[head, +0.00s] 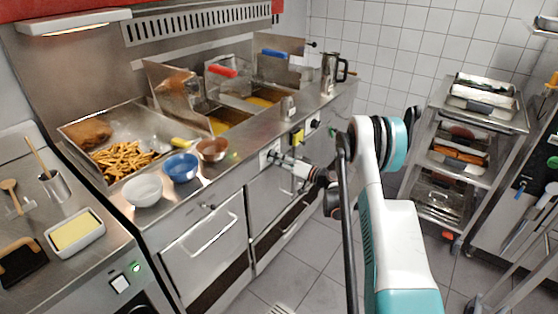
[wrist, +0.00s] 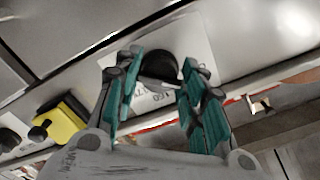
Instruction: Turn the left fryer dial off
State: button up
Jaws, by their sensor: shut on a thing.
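The left fryer dial (wrist: 158,66) is a black round knob on a pale marked plate on the fryer front. In the wrist view it sits between the two teal-padded fingers of my gripper (wrist: 163,70). My gripper is shut on it, and the fingers cover part of its sides. In the head view my gripper (head: 277,158) reaches the fryer front from the right and hides the dial. The dial's exact setting cannot be read. The right fryer dial (head: 314,123) is black and stands free, farther right along the same front.
A yellow box (head: 297,136) sits between the two dials. Fry baskets with a red handle (head: 222,71) and a blue handle (head: 274,53) stand above. Bowls (head: 182,167) line the counter edge. A tray trolley (head: 470,140) stands right; tiled floor lies between.

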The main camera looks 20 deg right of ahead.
jog(key=shift+f+n, duration=0.1)
jog(key=shift+n, duration=0.8)
jog(key=o, duration=1.1)
jog(key=shift+c, duration=0.2)
jog(key=v, duration=1.2)
